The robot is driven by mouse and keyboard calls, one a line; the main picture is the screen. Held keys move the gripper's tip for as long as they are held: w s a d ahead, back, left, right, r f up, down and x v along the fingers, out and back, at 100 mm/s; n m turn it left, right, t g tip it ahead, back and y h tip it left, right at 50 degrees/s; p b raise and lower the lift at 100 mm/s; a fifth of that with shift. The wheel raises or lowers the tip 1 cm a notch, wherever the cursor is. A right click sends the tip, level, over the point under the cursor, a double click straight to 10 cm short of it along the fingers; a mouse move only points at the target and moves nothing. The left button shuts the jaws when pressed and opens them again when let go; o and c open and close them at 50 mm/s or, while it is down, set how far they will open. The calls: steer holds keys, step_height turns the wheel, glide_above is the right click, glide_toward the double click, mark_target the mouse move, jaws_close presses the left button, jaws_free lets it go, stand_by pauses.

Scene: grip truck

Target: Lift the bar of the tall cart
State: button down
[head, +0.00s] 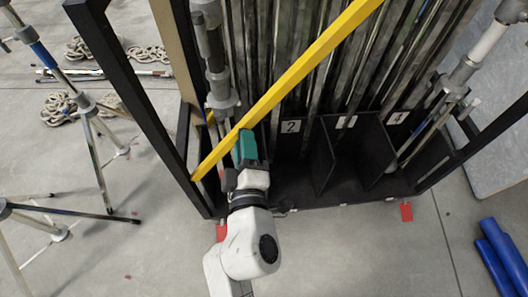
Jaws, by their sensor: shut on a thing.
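The tall cart (130,95) is a black frame that holds many upright metal poles. Its yellow bar (315,58) runs diagonally across the front, from low on the left side up to the top right. My gripper (244,134), with a teal body on a white arm, reaches up to the lower left part of the bar and is shut on it. The fingertips are mostly hidden by the gripper body. The bar's lower end (201,173) sticks out to the left of my gripper.
The cart's base has black compartments with number labels (290,127). Metal stands (90,110) and coiled rope (62,105) are on the floor at left. Blue rolls (500,255) lie at lower right. The floor in front is mostly clear.

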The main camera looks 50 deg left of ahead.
steer(key=s+a+r+n, duration=0.4)
steer(key=s+a+n, duration=0.2)
steer(key=s, duration=0.5)
steer(key=shift+a+r+p, duration=0.35)
steer(key=shift+r, duration=0.05)
steer(key=c, duration=0.9)
jaws_free()
steer(key=v, duration=1)
steer(key=shift+s+d+p, duration=0.2)
steer(key=shift+d+p, duration=0.15)
